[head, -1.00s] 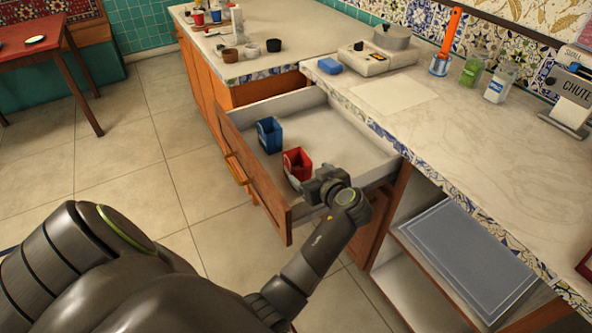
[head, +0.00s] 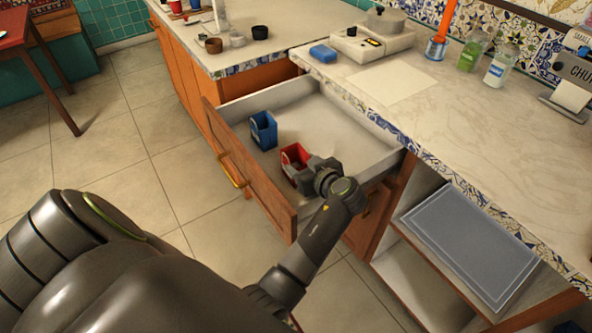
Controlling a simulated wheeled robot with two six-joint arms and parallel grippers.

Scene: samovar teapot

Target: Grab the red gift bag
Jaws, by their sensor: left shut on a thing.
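The red gift bag (head: 293,155) stands in the open drawer (head: 333,121), near its front panel. My left gripper (head: 299,175) is down in the drawer at the bag's near side and is shut on it. The fingertips and the lower part of the bag are partly hidden by the gripper and the drawer front. A blue gift bag (head: 263,130) stands in the same drawer, a little farther back and apart from the red one. My right gripper is not in view.
The wooden drawer front (head: 245,168) stands close beside the gripper. The counter (head: 455,112) lies to the right, with a paper sheet (head: 391,84), a blue sponge (head: 323,54) and bottles. An open shelf with a grey board (head: 470,245) is below. The drawer's right part is empty.

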